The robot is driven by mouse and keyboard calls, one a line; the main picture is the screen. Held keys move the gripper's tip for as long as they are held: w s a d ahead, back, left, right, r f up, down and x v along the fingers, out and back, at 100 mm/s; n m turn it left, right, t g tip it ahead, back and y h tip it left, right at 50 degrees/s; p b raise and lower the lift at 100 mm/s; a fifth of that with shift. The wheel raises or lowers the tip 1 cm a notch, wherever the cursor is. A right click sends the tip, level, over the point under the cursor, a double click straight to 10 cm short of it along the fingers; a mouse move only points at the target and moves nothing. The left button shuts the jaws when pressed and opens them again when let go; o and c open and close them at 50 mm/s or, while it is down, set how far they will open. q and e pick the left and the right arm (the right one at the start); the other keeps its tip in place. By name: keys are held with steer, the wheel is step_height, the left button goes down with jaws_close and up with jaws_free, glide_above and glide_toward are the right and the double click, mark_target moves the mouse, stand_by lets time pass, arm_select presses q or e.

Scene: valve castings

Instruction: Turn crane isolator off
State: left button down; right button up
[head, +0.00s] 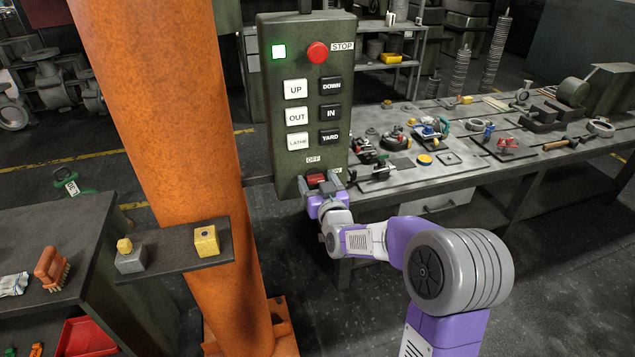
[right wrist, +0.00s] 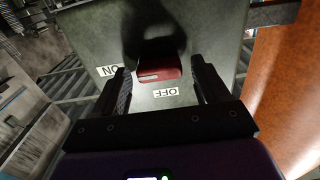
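The crane isolator is a red handle (head: 316,179) low on the green control box (head: 266,120). The OFF label (head: 313,160) is above it, and an ON label (right wrist: 109,70) shows in the right wrist view, where the labels appear upside down. The red handle (right wrist: 160,75) lies crosswise, with a pale line on the half towards ON. My right gripper (right wrist: 163,88) is open in front of the box. Its fingers stand on both sides of the handle, with visible gaps. In the head view my right gripper (head: 323,192) partly hides the handle and ON label. My left gripper is out of view.
The box carries a lit green lamp (head: 279,52), a red STOP button (head: 317,52) and several push buttons. An orange column (head: 160,100) with a small shelf (head: 170,258) stands left. A workbench (head: 470,185) with valve parts is behind, right.

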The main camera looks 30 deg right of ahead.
steer(key=c, duration=0.9)
steer(key=shift+n, duration=0.3)
steer(key=n+b, duration=0.1)
steer(key=n, duration=0.1)
steer(key=shift+a+f+n, duration=0.1)
steer(key=shift+n, duration=0.3)
steer(key=n, duration=0.9)
steer(key=shift+a, duration=0.1)
steer(key=n, duration=0.2)
steer(key=n+p, duration=0.1)
steer(key=n, duration=0.2)
steer(key=shift+f+n, duration=0.2)
steer(key=shift+n, duration=0.1)
